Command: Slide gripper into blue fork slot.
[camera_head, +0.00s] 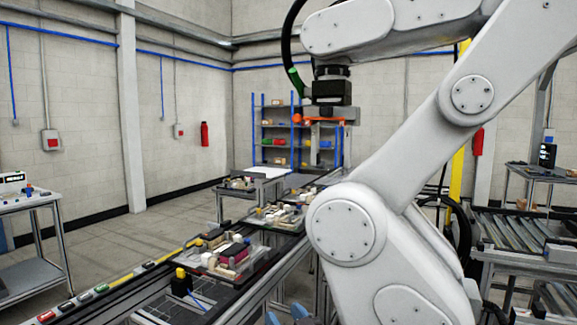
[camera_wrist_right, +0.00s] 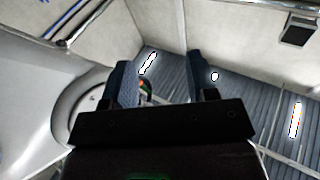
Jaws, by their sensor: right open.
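My right gripper (camera_head: 325,143) hangs high at the end of the white arm, fingers pointing down, with the back shelf behind it in the picture. In the right wrist view its two dark blue fingers (camera_wrist_right: 163,80) stand apart with nothing between them. Pallet fixtures (camera_head: 207,269) loaded with mixed blocks sit on the conveyor line, lower in the picture and apart from the gripper. I cannot make out a blue fork slot on them. My left gripper is not identifiable in view.
A blue-framed shelf (camera_head: 255,140) with coloured bins stands at the back. A side table (camera_head: 40,200) is at the left, a roller conveyor (camera_head: 510,238) at the right. Small blue shapes (camera_head: 300,311) at the bottom edge are unclear. Floor at left is free.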

